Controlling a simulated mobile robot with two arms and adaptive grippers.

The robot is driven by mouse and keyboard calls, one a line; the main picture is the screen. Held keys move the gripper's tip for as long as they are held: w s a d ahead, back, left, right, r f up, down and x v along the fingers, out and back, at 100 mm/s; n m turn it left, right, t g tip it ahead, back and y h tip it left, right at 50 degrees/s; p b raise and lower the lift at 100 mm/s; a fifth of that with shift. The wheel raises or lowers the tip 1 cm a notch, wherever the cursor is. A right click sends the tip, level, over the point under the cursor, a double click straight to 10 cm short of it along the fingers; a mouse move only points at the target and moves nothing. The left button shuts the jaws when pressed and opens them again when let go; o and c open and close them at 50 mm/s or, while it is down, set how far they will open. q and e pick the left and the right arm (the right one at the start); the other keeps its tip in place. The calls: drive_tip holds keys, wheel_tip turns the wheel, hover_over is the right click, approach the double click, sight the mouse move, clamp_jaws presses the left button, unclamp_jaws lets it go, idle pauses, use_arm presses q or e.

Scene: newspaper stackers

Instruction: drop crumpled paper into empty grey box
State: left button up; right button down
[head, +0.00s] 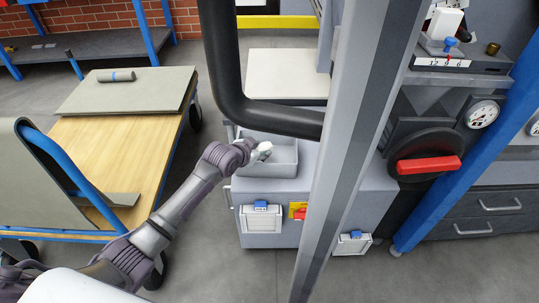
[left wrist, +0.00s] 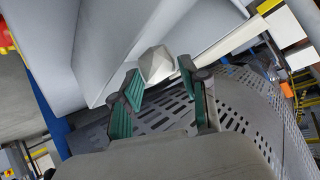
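The crumpled paper (head: 265,147) is a small pale, faceted lump at the tip of my left gripper (head: 257,153). Grey walls of the box (left wrist: 110,45) surround the paper in the wrist view. The inside of the box is partly hidden. My right gripper is not in view.
A dark bent tube (head: 232,85) passes just above the box. A grey upright post (head: 345,150) stands close to its right. A wooden cart (head: 115,150) with blue rails is at the left. A red-handled dial (head: 428,165) is at the right.

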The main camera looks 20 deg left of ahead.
use_arm(q)
drive_tip(key=o, duration=0.3)
drive_tip(key=shift+o, duration=0.2)
drive_tip(key=v, duration=1.2)
